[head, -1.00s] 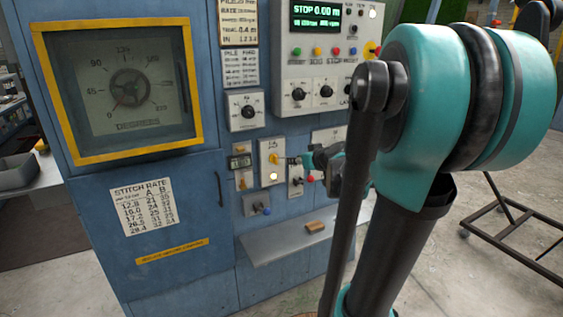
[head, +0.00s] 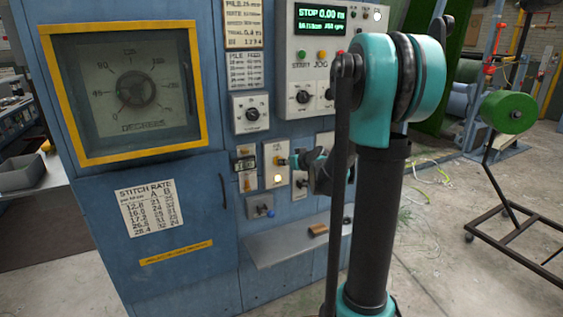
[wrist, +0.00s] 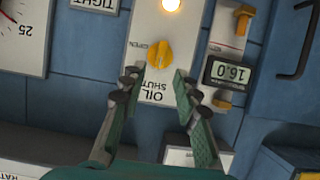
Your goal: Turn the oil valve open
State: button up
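The oil valve is a yellow knob (wrist: 160,54) on a pale plate in the wrist view. Lettering for OIL, OPEN and SHUT shows around it, upside down. Which mark the knob points to is hard to tell. In the head view the knob (head: 282,161) sits on the blue cabinet, just left of my gripper (head: 292,160). In the wrist view my gripper (wrist: 156,82) is open, its two fingers apart with nothing between the tips. The knob lies just ahead of the tips, in line with the gap. Contact with the knob is not visible.
A lit lamp (wrist: 171,5) is on the same plate. A counter reading 16.0 (wrist: 229,72) and a yellow lever (wrist: 243,20) are beside it. A blue-tipped switch (head: 268,212) and a shelf (head: 285,247) holding a brown block (head: 318,229) are below.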

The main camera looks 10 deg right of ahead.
jog(key=shift+x, duration=2.7)
jog(key=shift+c, duration=0.6)
grip_shut()
